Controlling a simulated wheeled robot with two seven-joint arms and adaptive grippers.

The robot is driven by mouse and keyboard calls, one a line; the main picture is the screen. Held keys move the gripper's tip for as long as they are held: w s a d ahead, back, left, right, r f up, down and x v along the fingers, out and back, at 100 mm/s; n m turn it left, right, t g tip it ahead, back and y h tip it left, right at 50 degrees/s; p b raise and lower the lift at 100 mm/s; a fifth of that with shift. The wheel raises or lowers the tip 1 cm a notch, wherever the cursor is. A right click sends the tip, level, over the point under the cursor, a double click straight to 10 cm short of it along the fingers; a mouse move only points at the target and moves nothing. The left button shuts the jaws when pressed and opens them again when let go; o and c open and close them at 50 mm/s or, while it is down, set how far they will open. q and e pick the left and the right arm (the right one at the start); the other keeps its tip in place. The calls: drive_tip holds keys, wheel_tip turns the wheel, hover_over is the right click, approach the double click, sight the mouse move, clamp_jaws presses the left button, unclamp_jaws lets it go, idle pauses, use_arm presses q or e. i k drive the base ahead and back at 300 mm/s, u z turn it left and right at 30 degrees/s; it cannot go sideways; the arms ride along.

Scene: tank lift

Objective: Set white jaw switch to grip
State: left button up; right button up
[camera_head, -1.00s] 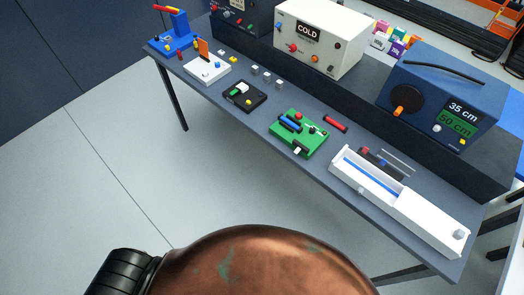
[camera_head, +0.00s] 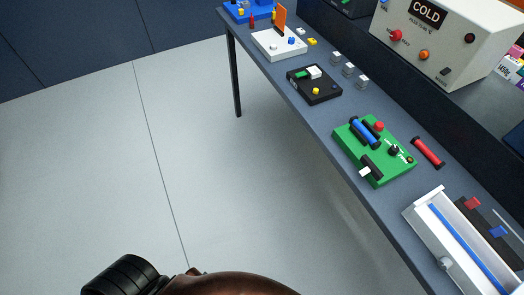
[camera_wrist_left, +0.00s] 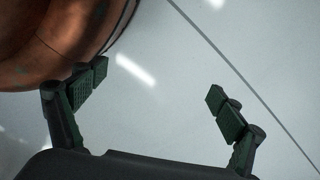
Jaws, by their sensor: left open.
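A green board (camera_head: 375,150) nearer by carries a dark lever with a white end (camera_head: 365,172), a blue cylinder, a red button and a black knob. I cannot tell which part is the white jaw switch; labels are too small to read. In the left wrist view my left gripper (camera_wrist_left: 157,85) is open and empty above pale floor, its left finger beside a rounded copper body. My right gripper is not in view.
The table (camera_head: 298,105) also holds a black unit (camera_head: 314,84), several grey cubes, a red cylinder (camera_head: 428,152) and a white tray (camera_head: 420,215). A COLD box (camera_head: 445,45) stands behind. The floor left of the table is clear.

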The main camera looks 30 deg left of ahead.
sight(366, 170)
drive_tip(key=z, duration=2.2)
drive_tip(key=k, duration=1.35)
drive_tip(key=u, duration=2.25)
drive_tip(key=i, duration=0.5)
